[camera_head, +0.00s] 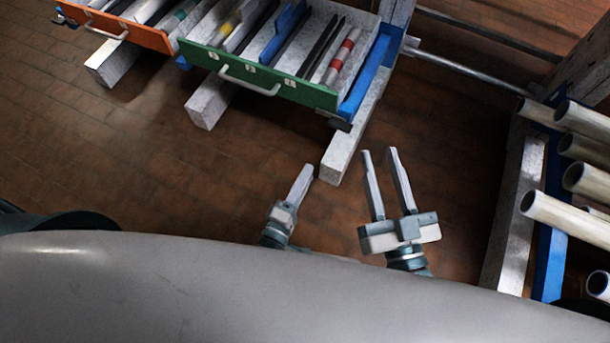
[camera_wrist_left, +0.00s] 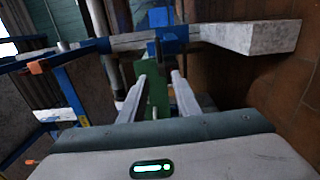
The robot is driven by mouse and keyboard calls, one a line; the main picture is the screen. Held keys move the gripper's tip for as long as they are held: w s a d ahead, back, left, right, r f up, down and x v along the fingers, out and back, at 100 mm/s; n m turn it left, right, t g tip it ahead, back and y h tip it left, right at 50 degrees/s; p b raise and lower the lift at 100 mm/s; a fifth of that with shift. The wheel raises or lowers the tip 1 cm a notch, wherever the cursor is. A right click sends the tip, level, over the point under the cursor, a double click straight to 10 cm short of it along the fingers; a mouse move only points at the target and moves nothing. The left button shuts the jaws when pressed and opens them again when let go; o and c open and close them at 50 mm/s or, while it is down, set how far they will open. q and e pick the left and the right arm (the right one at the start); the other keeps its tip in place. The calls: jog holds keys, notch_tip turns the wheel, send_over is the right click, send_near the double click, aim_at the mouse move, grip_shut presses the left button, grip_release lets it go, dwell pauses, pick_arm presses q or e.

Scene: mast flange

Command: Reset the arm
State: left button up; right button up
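My left gripper (camera_head: 306,169) is low in the middle of the head view, seen edge-on, near the end of a pale beam. In the left wrist view my left gripper (camera_wrist_left: 160,76) shows two separate fingers with a gap between them, so it is open. Nothing is held between them; a green surface shows behind the gap. My right gripper (camera_head: 380,151) is to the right of the left one, with its two fingers apart and empty, above the brown floor. Most of both arms is hidden behind my own grey body.
A green-fronted drawer (camera_head: 250,78) with a handle holds several bars and rods. An orange-fronted drawer (camera_head: 118,30) is left of it. Pale beams (camera_head: 348,140) stick out below. A rack of pale tubes (camera_head: 566,213) stands at the right. The brown floor (camera_head: 460,150) between is clear.

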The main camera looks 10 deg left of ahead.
dwell(0.3)
